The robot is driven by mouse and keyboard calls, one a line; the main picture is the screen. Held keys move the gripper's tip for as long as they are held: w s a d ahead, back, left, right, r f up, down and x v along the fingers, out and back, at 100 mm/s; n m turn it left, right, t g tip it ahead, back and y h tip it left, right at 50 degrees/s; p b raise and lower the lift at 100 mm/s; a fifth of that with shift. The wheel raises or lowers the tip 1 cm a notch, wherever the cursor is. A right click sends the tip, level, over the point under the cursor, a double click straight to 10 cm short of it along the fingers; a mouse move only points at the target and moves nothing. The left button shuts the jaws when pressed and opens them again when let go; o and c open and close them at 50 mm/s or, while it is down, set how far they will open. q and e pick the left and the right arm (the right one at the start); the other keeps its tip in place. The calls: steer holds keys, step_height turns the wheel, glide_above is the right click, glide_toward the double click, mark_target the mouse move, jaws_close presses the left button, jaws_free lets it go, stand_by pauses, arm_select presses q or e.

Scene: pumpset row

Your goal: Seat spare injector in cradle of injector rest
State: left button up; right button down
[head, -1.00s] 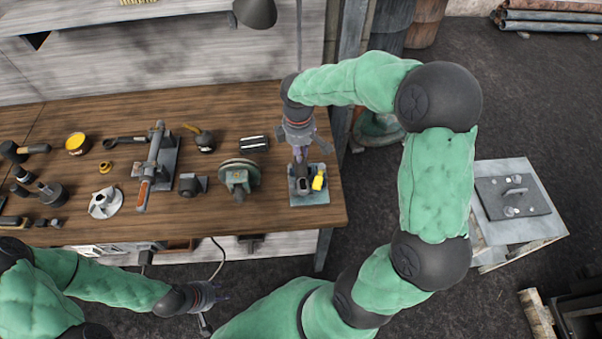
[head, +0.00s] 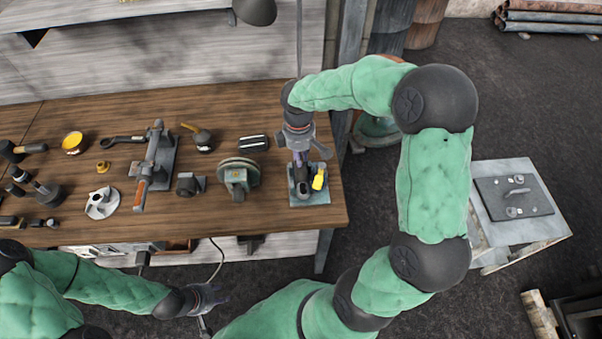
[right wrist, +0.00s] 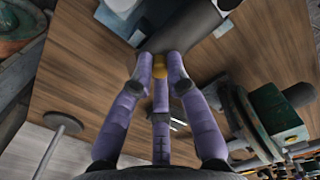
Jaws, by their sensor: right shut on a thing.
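The injector rest (head: 309,200) is a blue-grey plate near the right end of the bench, with a dark upright piece and a yellow part (head: 319,180) on it. My right gripper (head: 301,160) points down just above it. In the right wrist view my right fingers (right wrist: 160,72) are shut on a small brass-coloured part (right wrist: 159,62), which I take to be the spare injector. A dark cylinder (right wrist: 185,25) lies against or right behind it. I cannot tell whether the injector touches the cradle. My left gripper (head: 218,294) hangs in front of the bench, clear of it; its fingers are too small to read.
Several tools and parts lie farther left on the bench (head: 250,100).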

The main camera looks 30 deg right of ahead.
steer(key=shift+r, duration=0.1)
steer(key=c, duration=1.1)
jaws_free()
steer(key=shift+c, duration=0.2)
steer(key=shift+r+p, duration=1.3)
steer(key=shift+r, duration=0.25)
steer(key=shift+f, duration=0.1)
step_height(320, 180, up, 12)
steer(key=shift+a, duration=0.15)
steer(key=shift+w, duration=0.1)
